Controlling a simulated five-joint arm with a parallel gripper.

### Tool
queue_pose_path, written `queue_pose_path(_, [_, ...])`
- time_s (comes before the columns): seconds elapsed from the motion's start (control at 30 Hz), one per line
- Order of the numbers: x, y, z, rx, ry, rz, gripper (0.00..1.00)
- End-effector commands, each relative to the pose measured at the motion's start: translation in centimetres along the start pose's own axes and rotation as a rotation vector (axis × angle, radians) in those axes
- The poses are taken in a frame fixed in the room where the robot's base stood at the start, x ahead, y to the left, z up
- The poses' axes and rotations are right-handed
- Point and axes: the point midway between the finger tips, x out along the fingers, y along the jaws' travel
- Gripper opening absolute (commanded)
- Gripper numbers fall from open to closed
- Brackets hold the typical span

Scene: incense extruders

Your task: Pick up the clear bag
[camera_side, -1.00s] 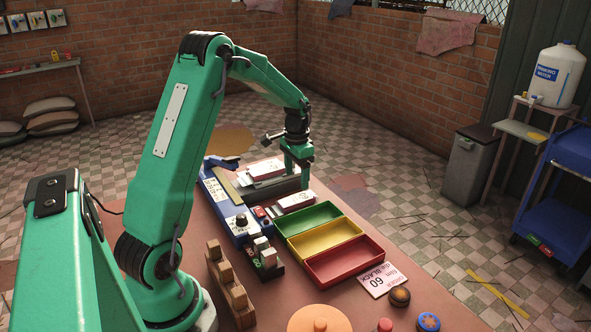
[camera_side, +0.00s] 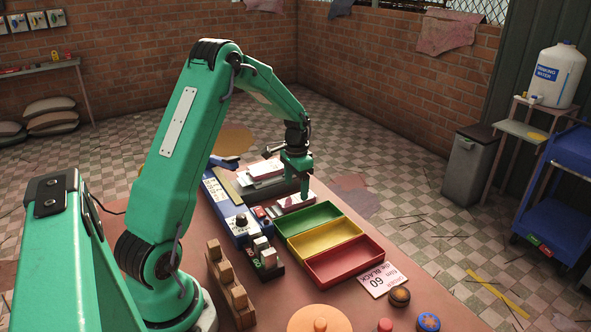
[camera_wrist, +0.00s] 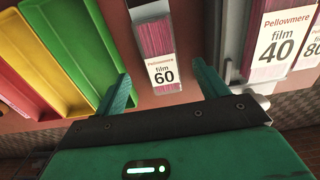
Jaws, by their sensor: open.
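A clear bag (camera_wrist: 155,48) of pink sticks, with a white "Pellowmere film 60" label, lies on the table between the green tray compartment and the rack of other bags. It also shows in the side view (camera_side: 285,207), partly covered by my gripper. My gripper (camera_side: 305,190) is just above it, pointing down. In the wrist view the two green fingers of my gripper (camera_wrist: 162,88) are apart, one to each side of the label end. The fingers hold nothing. I cannot tell whether they touch the table.
Bags labelled film 40 (camera_wrist: 278,40) and film 80 (camera_wrist: 314,45) stand close to the right finger in the wrist view. The green compartment (camera_side: 307,217) is close in front, beside yellow and red ones. A blue machine (camera_side: 222,208) stands to the left.

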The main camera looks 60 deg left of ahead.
Motion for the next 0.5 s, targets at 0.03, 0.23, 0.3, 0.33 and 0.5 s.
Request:
queue_pose_path(0.03, [0.6, 0.0, 0.1, 0.0, -0.003, 0.002, 0.73])
queue_pose_path(0.23, [3.0, -0.1, 0.0, 0.0, -0.003, 0.002, 0.73])
queue_pose_path(0.3, [3.6, 0.0, 0.0, 0.0, -0.003, 0.002, 0.73])
queue_pose_path(0.33, [3.8, 0.0, 0.0, 0.0, -0.003, 0.002, 0.73])
queue_pose_path(0.5, [4.3, -0.1, -0.1, 0.0, 0.0, 0.0, 0.73])
